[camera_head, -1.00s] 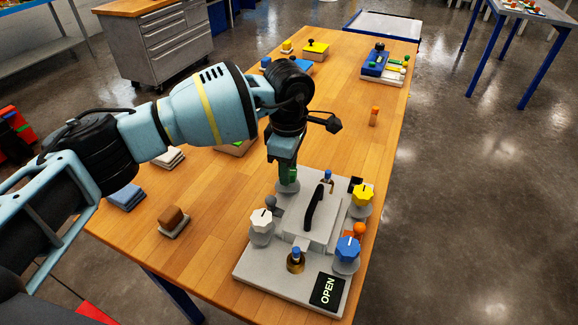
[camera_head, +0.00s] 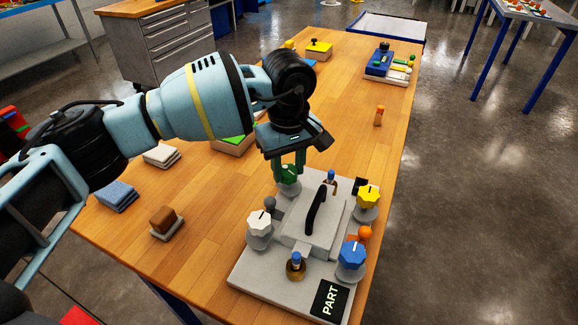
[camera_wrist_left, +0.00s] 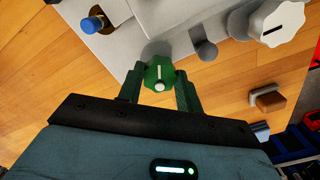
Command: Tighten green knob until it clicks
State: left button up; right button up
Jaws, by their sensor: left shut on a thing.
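The green knob (camera_head: 289,174) sits at the far left corner of the grey resin bath (camera_head: 258,283), partly hidden by my left gripper (camera_head: 289,165). My left gripper points down at it, with green fingers on both sides. In the left wrist view the green knob (camera_wrist_left: 160,74) is between the two fingertips (camera_wrist_left: 160,85), and its white pointer line shows. The gripper is shut on it. A display (camera_head: 330,299) on the bath's near corner reads PART. My right gripper is in neither current view.
The bath also carries a white knob (camera_head: 259,229), a yellow knob (camera_head: 368,196), a blue knob (camera_head: 352,255) and a lid with a black handle (camera_head: 316,211). A brown block (camera_head: 164,219) and folded cloths (camera_head: 117,195) lie to the left. An orange peg (camera_head: 379,116) stands behind.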

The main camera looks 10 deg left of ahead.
aim_at(288, 171)
pick_arm(q)
jog(key=shift+m, duration=0.3)
jog(key=o, duration=1)
jog(key=shift+r, duration=3.95)
